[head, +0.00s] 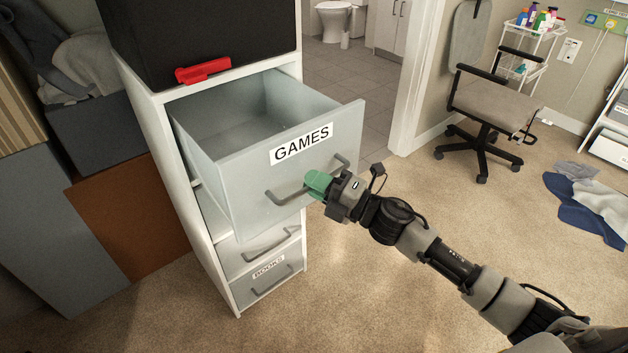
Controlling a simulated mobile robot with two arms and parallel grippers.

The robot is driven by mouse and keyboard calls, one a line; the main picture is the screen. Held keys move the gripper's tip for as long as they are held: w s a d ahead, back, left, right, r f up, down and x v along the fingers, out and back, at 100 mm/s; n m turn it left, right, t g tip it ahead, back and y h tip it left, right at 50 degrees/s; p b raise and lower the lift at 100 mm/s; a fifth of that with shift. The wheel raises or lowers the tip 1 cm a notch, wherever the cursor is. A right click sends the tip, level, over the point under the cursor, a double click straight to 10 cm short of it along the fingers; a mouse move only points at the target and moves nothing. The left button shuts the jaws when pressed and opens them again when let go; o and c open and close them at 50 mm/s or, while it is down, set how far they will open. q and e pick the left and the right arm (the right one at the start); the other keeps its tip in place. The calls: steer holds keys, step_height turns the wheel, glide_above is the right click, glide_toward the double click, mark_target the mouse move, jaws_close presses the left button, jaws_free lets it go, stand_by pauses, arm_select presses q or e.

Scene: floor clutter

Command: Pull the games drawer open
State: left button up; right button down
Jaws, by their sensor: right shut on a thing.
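The games drawer (245,172) is a pale grey drawer with a white "GAMES" label (302,144) on its front. It stands pulled well out of the white cabinet (164,122), and the part of its inside that shows looks empty. Its grey bar handle (290,197) runs across the front below the label. My right gripper (317,186), with green fingertips, is shut on the handle near its middle and hides that part of it. My left gripper is not in view.
A drawer labelled "BOOKS" (268,268) is shut below. A black box (200,35) and a red object (203,70) are on the cabinet top. Boxes (125,205) stand close on the left.

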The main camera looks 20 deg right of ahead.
steer(key=c, duration=1.2)
jaws_free()
steer(key=shift+o, duration=0.2)
steer(key=shift+s+d+f, duration=0.2)
arm_select(q)
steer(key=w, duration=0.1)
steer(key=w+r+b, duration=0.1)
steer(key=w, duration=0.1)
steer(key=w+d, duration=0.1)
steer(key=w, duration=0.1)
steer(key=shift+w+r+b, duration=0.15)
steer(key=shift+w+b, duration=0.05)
steer(key=shift+b, duration=0.15)
arm_select(e)
steer(key=v, duration=1)
